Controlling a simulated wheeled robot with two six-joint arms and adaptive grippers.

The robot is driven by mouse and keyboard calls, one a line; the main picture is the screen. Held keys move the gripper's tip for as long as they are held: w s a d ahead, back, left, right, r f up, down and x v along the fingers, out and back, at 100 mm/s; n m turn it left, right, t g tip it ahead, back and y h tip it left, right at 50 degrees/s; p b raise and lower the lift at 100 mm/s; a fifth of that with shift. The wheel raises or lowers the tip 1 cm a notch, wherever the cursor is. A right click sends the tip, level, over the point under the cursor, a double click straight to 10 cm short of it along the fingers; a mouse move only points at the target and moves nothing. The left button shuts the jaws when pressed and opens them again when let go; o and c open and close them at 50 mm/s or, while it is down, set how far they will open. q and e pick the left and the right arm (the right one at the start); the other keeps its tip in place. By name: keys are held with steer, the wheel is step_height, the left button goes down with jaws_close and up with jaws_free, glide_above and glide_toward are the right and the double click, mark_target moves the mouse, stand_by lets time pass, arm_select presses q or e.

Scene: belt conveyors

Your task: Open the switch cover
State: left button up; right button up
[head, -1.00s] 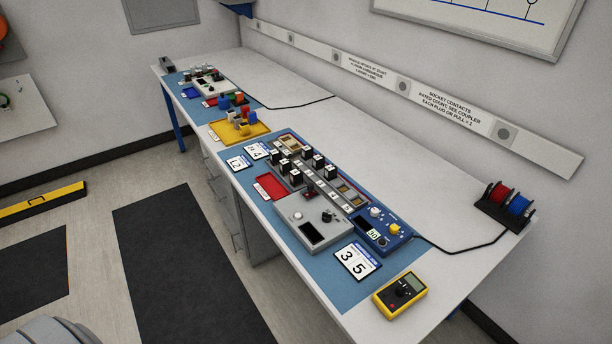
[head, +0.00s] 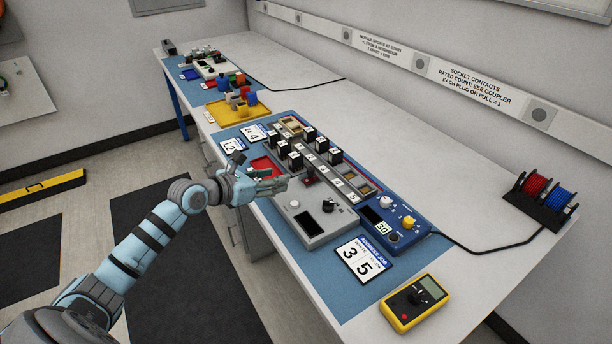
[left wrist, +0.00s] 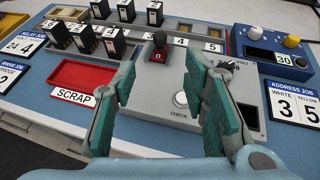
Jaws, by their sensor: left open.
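A grey control box (head: 318,236) sits on the blue mat, with a white button, a dark display and a dark knob. At its far edge is a small dark red piece with a black top (head: 309,178), which looks like the switch cover. My left gripper (head: 264,173) is open and empty, above the near edge of the box and the red tray. In the left wrist view its fingers (left wrist: 160,82) are apart, with the red piece beyond their tips.
A red scrap tray (left wrist: 88,82) lies left of the box. Several black relay blocks (left wrist: 86,38) stand in a numbered rail behind. A blue unit (head: 395,223) is at right, number cards (head: 361,258) in front. A yellow meter (head: 414,302) lies near the front edge.

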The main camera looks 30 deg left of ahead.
mark_target(308, 171)
arm_select(q)
steer(key=b+x, duration=0.5)
steer(key=x, duration=0.7)
steer(key=shift+d+f, duration=0.15)
steer(key=shift+w+f, duration=0.15)
steer(key=shift+w, duration=0.3)
steer(key=shift+d, duration=0.1)
jaws_close()
